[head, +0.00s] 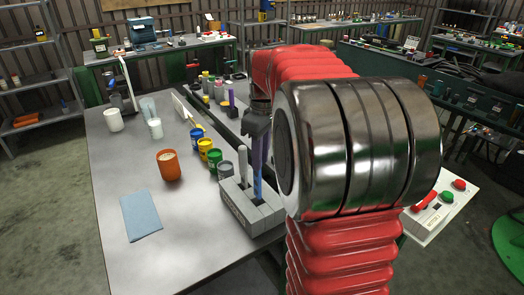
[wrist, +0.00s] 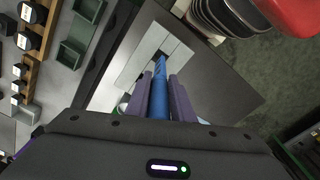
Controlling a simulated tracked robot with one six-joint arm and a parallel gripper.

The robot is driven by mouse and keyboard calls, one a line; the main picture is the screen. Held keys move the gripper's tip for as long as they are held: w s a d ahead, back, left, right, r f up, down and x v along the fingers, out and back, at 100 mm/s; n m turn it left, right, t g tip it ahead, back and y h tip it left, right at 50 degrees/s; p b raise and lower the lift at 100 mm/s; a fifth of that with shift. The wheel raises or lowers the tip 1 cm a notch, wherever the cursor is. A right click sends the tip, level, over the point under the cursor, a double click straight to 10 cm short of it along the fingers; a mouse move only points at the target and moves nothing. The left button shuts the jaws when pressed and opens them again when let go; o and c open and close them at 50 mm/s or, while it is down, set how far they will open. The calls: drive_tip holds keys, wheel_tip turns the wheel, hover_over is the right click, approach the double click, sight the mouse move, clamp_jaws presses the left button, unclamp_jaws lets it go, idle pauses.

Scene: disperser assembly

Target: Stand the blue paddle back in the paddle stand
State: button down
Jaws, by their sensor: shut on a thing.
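My gripper (head: 256,160) is above the paddle stand, its purple fingers pointing down. In the wrist view my gripper (wrist: 161,88) is shut on the blue paddle (wrist: 159,100), with one finger on each side. The blue paddle (head: 259,187) shows as a thin upright strip under the fingers in the head view. Its lower end is at the dark slot of the grey paddle stand (head: 252,219); how deep it sits is hidden. The stand (wrist: 140,58) also shows in the wrist view. A pale grey paddle (head: 243,163) stands upright in it, left of the blue one.
Green (head: 214,160), yellow and blue paint pots and a grey pot (head: 225,170) stand close behind the stand. An orange cup (head: 169,166) and a blue cloth (head: 141,213) are further left. A control box (head: 440,205) with red and green buttons is at the right. The table's front left is clear.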

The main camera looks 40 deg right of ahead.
wheel_tip(320, 180, down, 8)
drive_tip(key=shift+f, duration=0.25)
idle(0.8)
drive_tip(key=c, duration=1.5)
unclamp_jaws()
drive_tip(key=shift+o, duration=0.2)
drive_tip(key=shift+r, duration=0.1)
wheel_tip(320, 180, up, 14)
drive_tip(key=shift+s+f, duration=0.25)
drive_tip(key=shift+s, duration=0.05)
drive_tip(key=shift+d, duration=0.1)
